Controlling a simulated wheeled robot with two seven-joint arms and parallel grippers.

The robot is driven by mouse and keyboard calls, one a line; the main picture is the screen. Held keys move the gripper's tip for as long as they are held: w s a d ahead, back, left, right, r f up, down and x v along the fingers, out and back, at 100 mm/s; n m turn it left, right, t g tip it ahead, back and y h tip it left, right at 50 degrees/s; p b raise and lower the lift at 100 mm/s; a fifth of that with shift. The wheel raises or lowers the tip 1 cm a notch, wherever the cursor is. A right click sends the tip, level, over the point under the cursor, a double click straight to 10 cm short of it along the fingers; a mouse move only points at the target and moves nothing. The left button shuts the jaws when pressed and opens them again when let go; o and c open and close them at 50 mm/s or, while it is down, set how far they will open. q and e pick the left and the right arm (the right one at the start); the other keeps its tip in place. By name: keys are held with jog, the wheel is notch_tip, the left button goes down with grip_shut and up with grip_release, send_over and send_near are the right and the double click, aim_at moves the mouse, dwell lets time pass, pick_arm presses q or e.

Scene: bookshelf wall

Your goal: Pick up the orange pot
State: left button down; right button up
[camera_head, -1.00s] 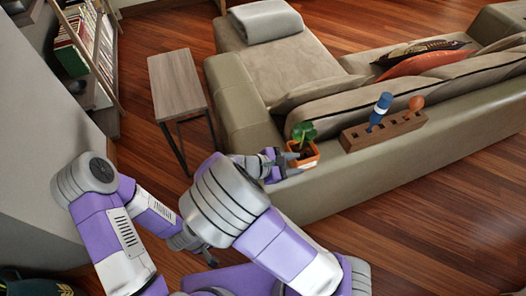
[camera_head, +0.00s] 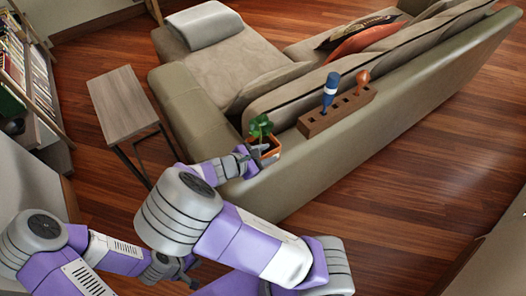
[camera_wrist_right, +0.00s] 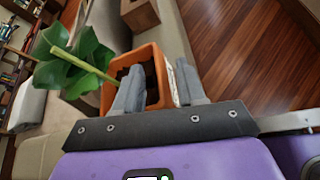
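The orange pot (camera_head: 264,149) holds a green leafy plant (camera_head: 260,126) and stands on the sofa's back ledge. In the right wrist view, the square pot (camera_wrist_right: 146,56) is right in front of me, with the plant leaning to the left. My right gripper (camera_head: 262,156) is at the pot. Its fingers (camera_wrist_right: 157,72) are apart, one over the pot's opening and one just outside the right wall, so that wall lies between them. I cannot tell if either finger touches it. My left gripper (camera_head: 186,272) is low at the bottom, away from the pot; its fingers are too small to judge.
A brown block with holes (camera_head: 338,112) on the sofa ledge (camera_head: 330,150) holds a blue-handled tool (camera_head: 330,90) and an orange-handled one (camera_head: 361,80). A small side table (camera_head: 122,102) is at left, near a bookshelf (camera_head: 30,85). The wooden floor at right is clear.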

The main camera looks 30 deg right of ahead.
jog(key=shift+c, duration=0.5)
grip_shut()
dwell(0.8)
